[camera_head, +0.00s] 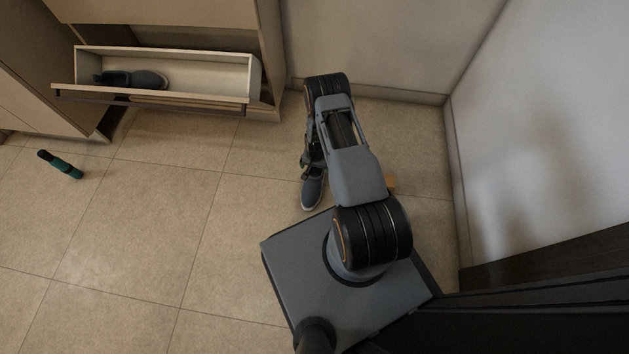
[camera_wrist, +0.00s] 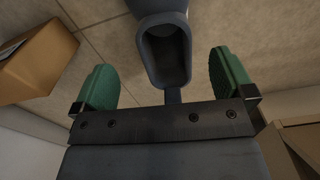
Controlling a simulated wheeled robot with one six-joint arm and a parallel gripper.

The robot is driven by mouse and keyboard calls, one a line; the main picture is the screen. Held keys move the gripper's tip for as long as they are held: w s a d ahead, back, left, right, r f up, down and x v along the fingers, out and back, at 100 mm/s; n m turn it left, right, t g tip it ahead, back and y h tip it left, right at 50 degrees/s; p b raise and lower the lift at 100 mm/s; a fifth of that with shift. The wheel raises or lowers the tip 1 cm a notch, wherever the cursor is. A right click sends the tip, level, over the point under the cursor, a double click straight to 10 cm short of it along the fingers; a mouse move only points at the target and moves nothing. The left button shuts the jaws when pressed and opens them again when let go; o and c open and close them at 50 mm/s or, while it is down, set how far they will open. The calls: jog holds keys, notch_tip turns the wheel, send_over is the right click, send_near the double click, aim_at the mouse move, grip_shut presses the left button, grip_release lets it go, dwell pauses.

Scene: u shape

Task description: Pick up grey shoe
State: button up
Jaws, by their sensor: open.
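A grey shoe (camera_head: 313,190) with a pale sole edge lies on the tiled floor, partly hidden under my arm in the head view. In the wrist view the shoe (camera_wrist: 166,20) comes in from the top edge, its dark opening toward my gripper (camera_wrist: 165,80). The two green fingers are open, one on each side of the shoe's opening end, with visible gaps. In the head view my gripper is mostly hidden by the arm. A second dark shoe (camera_head: 135,79) lies in an open drawer.
The open drawer (camera_head: 160,98) belongs to a wooden cabinet at upper left. A green and black object (camera_head: 60,165) lies on the floor at left. A brown box (camera_wrist: 38,60) stands beside my gripper.

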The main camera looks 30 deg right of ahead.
aim_at(315, 174)
jog(key=shift+a+f+b, duration=0.2)
jog(key=shift+f+b, duration=1.95)
jog(key=shift+f, duration=2.25)
jog(key=shift+r, duration=0.1)
jog(key=shift+c, duration=0.4)
jog(key=c, duration=0.7)
jog(key=shift+r, duration=0.1)
